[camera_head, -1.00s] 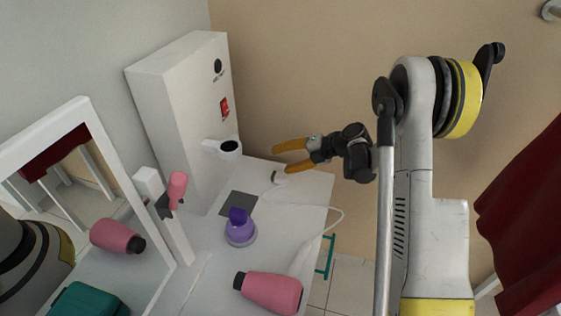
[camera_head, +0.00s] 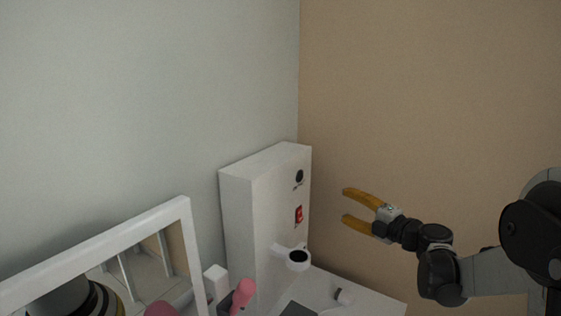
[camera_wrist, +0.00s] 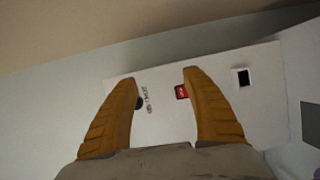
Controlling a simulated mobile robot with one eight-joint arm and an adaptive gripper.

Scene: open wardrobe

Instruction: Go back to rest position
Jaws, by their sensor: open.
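My gripper (camera_head: 346,207) is open and empty, its two orange fingers spread apart. In the head view it is held in the air to the right of a tall white box (camera_head: 262,215), in front of the beige wall. The wrist view also shows the open gripper (camera_wrist: 158,85), with nothing between the fingers. The white box face (camera_wrist: 215,115) lies beyond the fingertips there, with a red switch (camera_wrist: 181,92) and a dark round knob partly behind the left finger.
A white holder ring (camera_head: 298,259) sticks out from the box. Below are the white tabletop (camera_head: 372,304), a pink item (camera_head: 242,295) in a holder and a framed mirror (camera_head: 95,252) at left. The air above the box is clear.

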